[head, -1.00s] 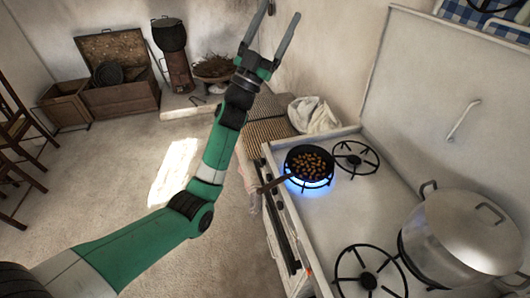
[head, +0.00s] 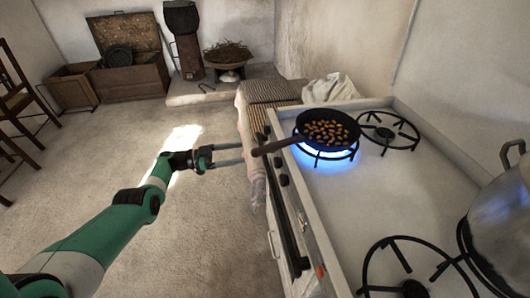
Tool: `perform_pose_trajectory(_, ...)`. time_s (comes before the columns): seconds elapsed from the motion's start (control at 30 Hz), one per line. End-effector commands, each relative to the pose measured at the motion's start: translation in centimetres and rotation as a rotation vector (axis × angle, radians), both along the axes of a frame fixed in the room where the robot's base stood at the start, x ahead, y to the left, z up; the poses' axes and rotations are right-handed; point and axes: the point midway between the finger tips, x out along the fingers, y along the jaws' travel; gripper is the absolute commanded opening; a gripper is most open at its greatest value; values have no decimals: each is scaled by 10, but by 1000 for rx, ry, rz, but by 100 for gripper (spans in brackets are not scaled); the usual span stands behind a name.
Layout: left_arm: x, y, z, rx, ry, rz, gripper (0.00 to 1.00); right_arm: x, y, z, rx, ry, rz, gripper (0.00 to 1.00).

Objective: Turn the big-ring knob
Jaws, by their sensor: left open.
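I cannot tell which is the big-ring knob. My right gripper is not in view.
A big pot (head: 500,215) stands at right. The floor left of the stove is clear.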

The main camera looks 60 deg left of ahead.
Motion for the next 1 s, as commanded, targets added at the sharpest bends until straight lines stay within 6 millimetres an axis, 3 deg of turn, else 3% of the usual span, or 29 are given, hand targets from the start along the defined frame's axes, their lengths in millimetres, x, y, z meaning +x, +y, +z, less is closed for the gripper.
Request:
perform_pose_trajectory(0.4, 84, -24, -5, 5, -2, -1, 78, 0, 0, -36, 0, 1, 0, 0)
perform_pose_trajectory(0.6, 100, -28, -1, 4, -2, 1, 78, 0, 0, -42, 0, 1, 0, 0)
perform_pose_trajectory(0.83, 101, -28, 1, 3, -2, 2, 78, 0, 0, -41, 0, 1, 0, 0)
perform_pose_trajectory(1.0, 100, -28, 0, 3, -2, 2, 48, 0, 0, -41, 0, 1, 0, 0)
